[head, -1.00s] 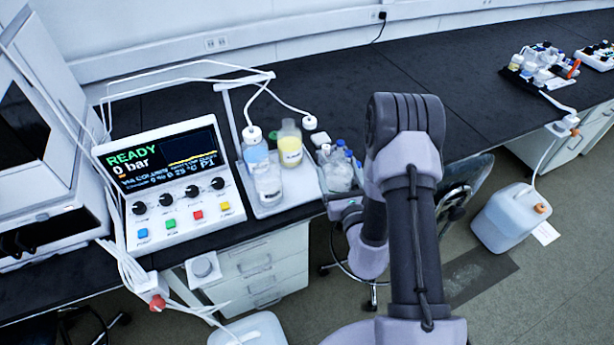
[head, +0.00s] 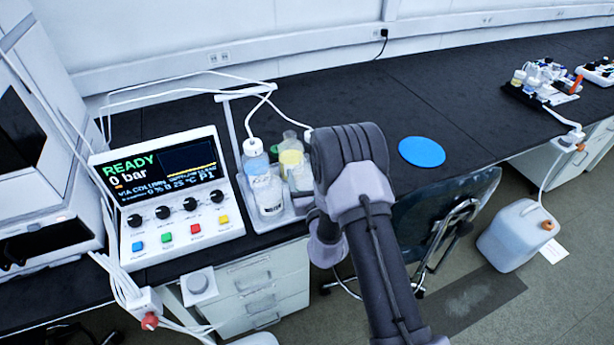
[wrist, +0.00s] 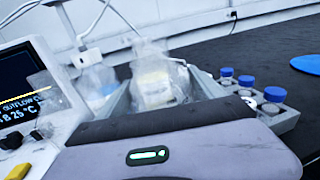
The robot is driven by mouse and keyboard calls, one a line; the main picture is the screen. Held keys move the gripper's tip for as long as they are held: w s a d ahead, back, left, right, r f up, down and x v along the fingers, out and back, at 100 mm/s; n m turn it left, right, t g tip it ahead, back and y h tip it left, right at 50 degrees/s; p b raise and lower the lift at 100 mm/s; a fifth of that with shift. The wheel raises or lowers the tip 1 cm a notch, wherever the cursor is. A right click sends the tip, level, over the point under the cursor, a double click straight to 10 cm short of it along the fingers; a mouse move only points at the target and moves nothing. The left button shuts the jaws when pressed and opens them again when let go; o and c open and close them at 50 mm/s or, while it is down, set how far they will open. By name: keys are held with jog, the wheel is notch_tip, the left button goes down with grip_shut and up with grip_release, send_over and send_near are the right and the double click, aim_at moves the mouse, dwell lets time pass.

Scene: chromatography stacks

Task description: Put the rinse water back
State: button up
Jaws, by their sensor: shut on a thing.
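My gripper (wrist: 162,92) is shut on a clear bottle (wrist: 148,62), which stands between its two fingers in the wrist view, blurred. Yellow shows through or behind it. In the head view my arm hides the fingers; a pale edge of the held bottle (head: 301,177) seems to show left of the arm. I cannot read its label, so I cannot confirm that it is the rinse water. A grey tray (head: 284,219) on the bench holds a blue-tinted bottle (head: 256,160) with a tube in its cap, a clear bottle (head: 269,197) in front and a yellow bottle (head: 290,152).
A rack (wrist: 285,118) of blue-capped vials is right of my gripper. The control unit (head: 170,195) reading READY, 0 bar stands left of the tray. White tubes hang over the bottles. A blue disc (head: 421,151) lies on clear bench at right; a chair (head: 445,205) is below.

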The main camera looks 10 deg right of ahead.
jog(key=o, duration=2.1)
